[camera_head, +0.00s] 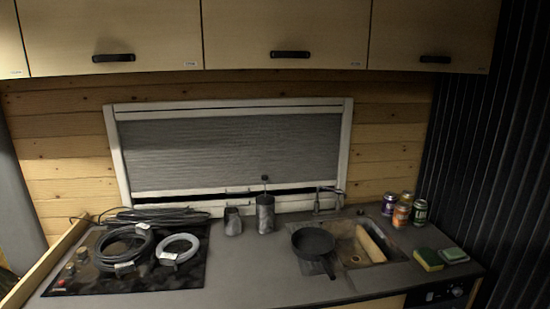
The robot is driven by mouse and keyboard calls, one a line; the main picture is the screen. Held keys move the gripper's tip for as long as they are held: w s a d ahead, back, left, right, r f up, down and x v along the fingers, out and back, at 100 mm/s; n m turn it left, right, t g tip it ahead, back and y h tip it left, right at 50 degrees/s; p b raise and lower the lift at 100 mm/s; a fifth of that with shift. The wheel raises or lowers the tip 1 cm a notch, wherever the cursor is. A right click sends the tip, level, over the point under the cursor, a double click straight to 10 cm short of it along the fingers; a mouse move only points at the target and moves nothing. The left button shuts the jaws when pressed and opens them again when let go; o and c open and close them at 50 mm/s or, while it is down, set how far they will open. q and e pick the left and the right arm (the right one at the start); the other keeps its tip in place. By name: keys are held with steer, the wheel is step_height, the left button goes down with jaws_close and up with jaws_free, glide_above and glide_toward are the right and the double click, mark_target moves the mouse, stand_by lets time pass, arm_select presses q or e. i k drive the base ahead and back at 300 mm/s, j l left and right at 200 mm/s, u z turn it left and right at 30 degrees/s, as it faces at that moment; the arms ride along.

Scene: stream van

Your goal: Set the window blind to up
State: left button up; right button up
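The window blind (230,150) is a grey pleated sheet in a white window frame (347,150) on the wooden back wall. It covers nearly the whole opening. Its white bottom rail (180,193) sits near the lower edge of the frame, with a narrow dark gap below it. A small handle or latch shows near the middle of the rail, partly behind a dark container. Neither of my grippers is in view.
The counter (260,270) holds a hob (75,285) with coiled hoses (125,248), two dark containers (265,213), a sink with tap (327,195) and pan (313,241), cans (401,214) and sponges (428,260). Wooden cabinets (285,30) overhang the window.

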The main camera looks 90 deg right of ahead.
mark_target(229, 156)
steer(key=z, duration=2.7)
